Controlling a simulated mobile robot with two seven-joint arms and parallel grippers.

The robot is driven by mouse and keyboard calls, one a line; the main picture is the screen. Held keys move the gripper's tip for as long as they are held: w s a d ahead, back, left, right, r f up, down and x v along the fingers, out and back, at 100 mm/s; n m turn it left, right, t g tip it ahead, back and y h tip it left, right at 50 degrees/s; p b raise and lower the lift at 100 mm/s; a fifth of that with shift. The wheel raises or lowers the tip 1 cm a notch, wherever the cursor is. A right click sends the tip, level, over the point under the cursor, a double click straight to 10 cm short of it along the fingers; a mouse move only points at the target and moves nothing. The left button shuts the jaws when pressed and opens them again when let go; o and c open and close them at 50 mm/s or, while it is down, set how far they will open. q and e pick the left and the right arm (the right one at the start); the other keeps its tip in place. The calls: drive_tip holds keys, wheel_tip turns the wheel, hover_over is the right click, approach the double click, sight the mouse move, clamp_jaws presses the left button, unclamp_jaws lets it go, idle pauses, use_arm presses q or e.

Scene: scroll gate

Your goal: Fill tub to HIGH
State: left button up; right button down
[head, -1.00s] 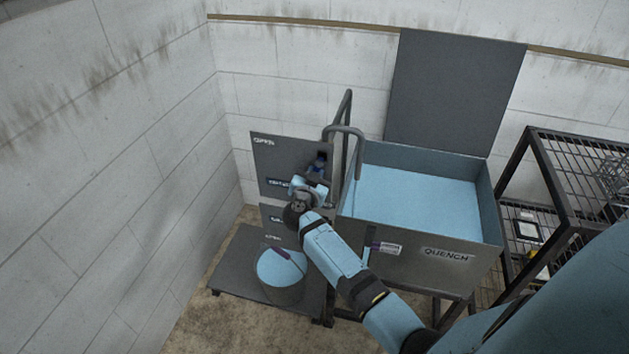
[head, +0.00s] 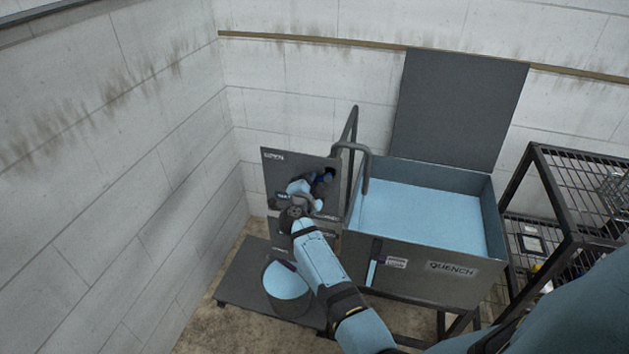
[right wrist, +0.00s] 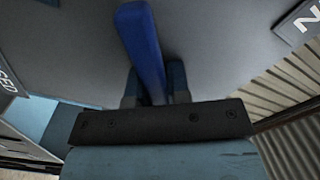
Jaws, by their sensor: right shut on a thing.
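The tub is a grey tank labelled QUENCH (head: 415,278), holding light-blue water (head: 420,215). A narrow upright gauge (head: 372,270) with a small label is on its front, with light blue in its lower part. Left of it stands a grey panel (head: 275,178) with a blue lever (head: 324,178), which also shows in the right wrist view (right wrist: 142,45). My right gripper (head: 318,184) is shut on the lever, a finger on each side in the wrist view. The gripper partly hides the lever and panel labels. My left gripper is not in view.
A bent grey pipe (head: 366,170) reaches over the tub's left edge. A round container of light-blue liquid (head: 287,283) sits on a low dark platform (head: 245,275) below the panel. A black wire rack (head: 560,205) stands right. Walls close the left and back.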

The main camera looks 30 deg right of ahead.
drive_tip(key=shift+r, duration=0.1)
idle(0.3)
drive_tip(key=c, duration=1.1)
unclamp_jaws()
